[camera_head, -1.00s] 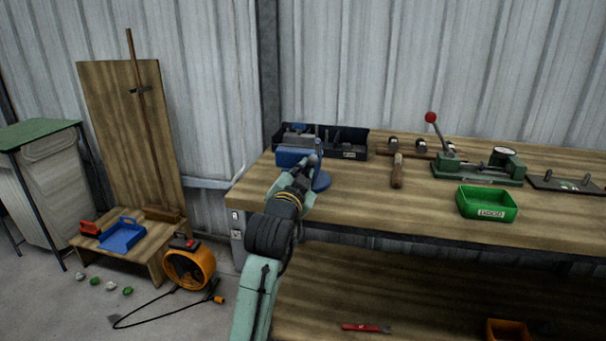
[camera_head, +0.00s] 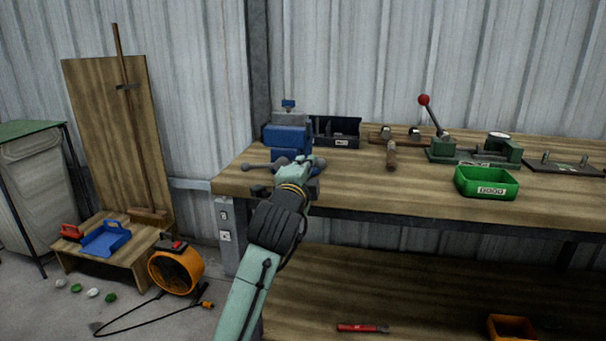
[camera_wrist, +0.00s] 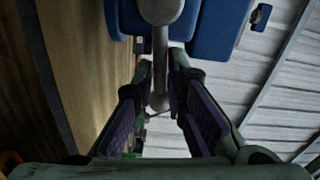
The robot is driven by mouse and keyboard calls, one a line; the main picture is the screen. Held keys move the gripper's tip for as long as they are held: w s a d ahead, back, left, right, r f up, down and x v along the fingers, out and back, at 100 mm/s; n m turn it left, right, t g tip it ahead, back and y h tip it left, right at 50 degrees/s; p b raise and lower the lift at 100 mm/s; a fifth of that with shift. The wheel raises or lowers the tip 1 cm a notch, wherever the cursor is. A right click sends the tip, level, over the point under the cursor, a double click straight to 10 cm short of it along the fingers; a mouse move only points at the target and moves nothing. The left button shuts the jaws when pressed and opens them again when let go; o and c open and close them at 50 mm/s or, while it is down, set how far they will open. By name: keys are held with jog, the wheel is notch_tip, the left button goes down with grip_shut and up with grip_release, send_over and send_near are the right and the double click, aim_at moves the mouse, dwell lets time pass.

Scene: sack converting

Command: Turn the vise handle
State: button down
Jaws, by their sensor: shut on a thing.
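The blue vise (camera_head: 287,138) stands on the left end of the workbench, with a grey block at its top. Its grey handle bar (camera_head: 260,165) sticks out to the left in the head view and ends in a ball. My gripper (camera_head: 296,168) is at the front of the vise and hides part of the bar and screw. In the wrist view the bar (camera_wrist: 160,75) runs between the fingertips of my gripper (camera_wrist: 160,72), with its ball end inside the gripper. The fingers are shut on the bar. Blue vise parts (camera_wrist: 218,25) show beyond it.
A black bin (camera_head: 345,142) stands behind the vise. A wooden-handled tool (camera_head: 391,155), a green tray (camera_head: 487,193) and a green press with a red-knobbed lever (camera_head: 434,115) are farther right.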

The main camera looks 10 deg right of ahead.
jog(key=shift+w+a+f+m+b, duration=0.1)
jog(key=shift+f+m+b, duration=0.6)
jog(key=shift+m+b, duration=0.45)
jog(key=shift+s+a+f+m+b, duration=0.15)
jog(key=shift+f+m+b, duration=0.6)
jog(key=shift+m, duration=0.65)
jog(key=shift+w+a+f+m+b, duration=0.15)
jog(key=shift+f+m+b, duration=0.5)
jog(key=shift+m+b, duration=0.5)
jog(key=c, duration=1.6)
grip_release()
jog(key=shift+r, duration=0.1)
jog(key=v, duration=1.2)
jog(key=shift+r, duration=0.1)
